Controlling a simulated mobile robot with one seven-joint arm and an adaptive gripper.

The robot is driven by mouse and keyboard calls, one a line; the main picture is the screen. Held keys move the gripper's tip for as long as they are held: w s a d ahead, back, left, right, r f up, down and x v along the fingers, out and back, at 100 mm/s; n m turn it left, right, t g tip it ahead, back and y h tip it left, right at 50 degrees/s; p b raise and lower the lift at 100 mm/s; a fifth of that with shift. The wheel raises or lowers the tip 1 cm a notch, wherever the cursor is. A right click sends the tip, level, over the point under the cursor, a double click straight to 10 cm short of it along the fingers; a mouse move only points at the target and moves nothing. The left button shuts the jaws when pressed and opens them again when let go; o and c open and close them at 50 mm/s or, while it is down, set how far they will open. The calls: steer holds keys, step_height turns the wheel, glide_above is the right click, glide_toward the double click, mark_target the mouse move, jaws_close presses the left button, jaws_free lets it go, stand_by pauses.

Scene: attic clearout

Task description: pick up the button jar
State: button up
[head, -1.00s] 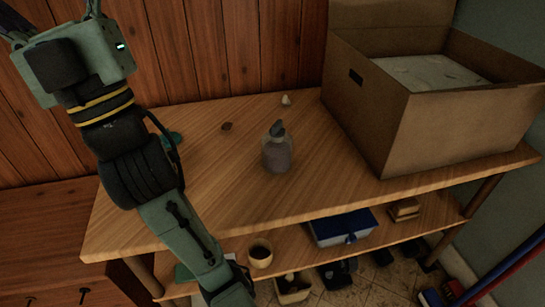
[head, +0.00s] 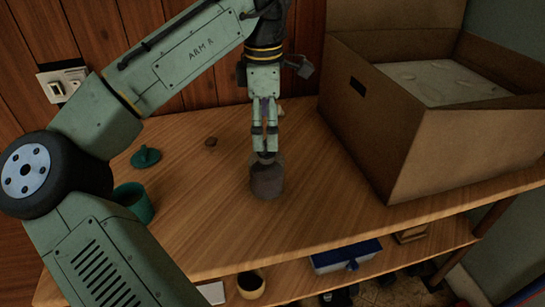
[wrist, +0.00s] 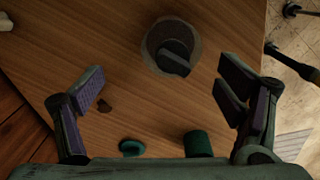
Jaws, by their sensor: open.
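The jar (head: 267,182), a squat clear one with a dark lid, stands upright on the wooden tabletop in the head view. In the wrist view the jar (wrist: 151,50) is at top centre, with a dark bar-like knob on its lid. I take it for the button jar; its contents are not clear. My gripper (head: 264,152) points down over the jar in the head view and hides part of its lid. In the wrist view my gripper (wrist: 162,88) is open and empty, with its fingers wide apart and the jar beyond them. Contact cannot be made out.
A large open cardboard box (head: 365,145) stands right of the jar. A lower shelf holds a blue box (head: 346,256) and a cup (head: 251,284). The front tabletop is clear.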

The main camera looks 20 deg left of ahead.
mark_target(267, 168)
steer(key=f, duration=0.4)
steer(key=shift+s+f, duration=0.3)
steer(key=shift+s, duration=0.1)
steer(key=shift+s+d+f+p, duration=0.15)
steer(key=shift+f+p, duration=0.25)
steer(key=shift+f, duration=1.15)
steer(key=shift+s+d+f+p, duration=0.1)
steer(key=shift+f+p, duration=0.25)
steer(key=shift+f, duration=1.15)
steer(key=shift+c, duration=0.2)
steer(key=shift+w, duration=0.1)
steer(key=c, duration=1.7)
